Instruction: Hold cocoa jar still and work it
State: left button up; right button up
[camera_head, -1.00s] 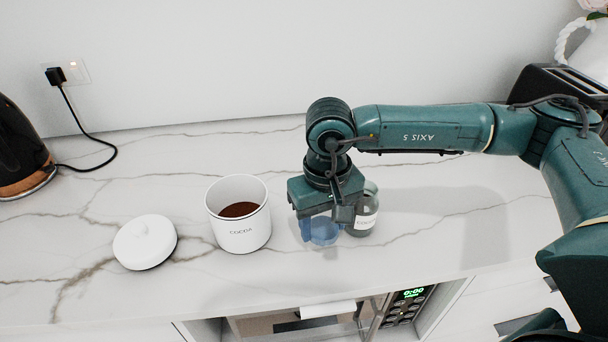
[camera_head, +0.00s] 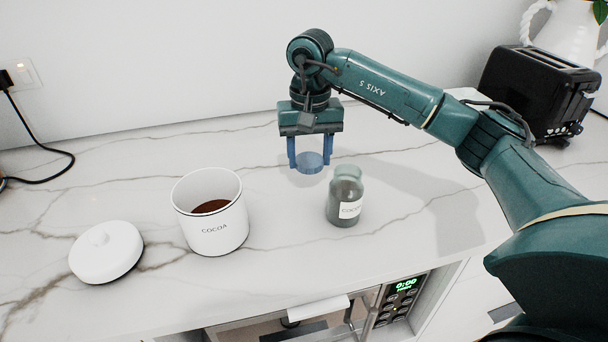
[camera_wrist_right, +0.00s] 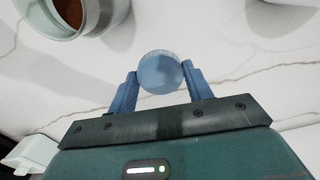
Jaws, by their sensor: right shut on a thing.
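A grey-green glass jar (camera_head: 345,198) with a white label, apparently reading COCOA, stands upright on the counter. My right gripper (camera_head: 309,163) is behind it and to its left, pointing down. Its fingers are shut on a round blue lid (camera_head: 313,161), held apart from the jar. The lid also shows between the fingertips in the wrist view (camera_wrist_right: 160,72). At top left there, an open grey-green rim (camera_wrist_right: 50,22) with brown powder inside looks like the jar, partly cut off. My left gripper is out of view.
A white COCOA canister (camera_head: 212,226) with brown powder stands open left of the jar; its white lid (camera_head: 106,252) lies farther left. A black toaster (camera_head: 533,92) and a white vase (camera_head: 573,32) are at back right. The counter behind the canister is clear.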

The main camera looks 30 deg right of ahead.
aim_at(309, 187)
jog(key=shift+f, duration=2.6)
jog(key=shift+f, duration=0.1)
jog(key=o, duration=1.1)
notch_tip(309, 187, up, 12)
jog(key=shift+r, duration=0.1)
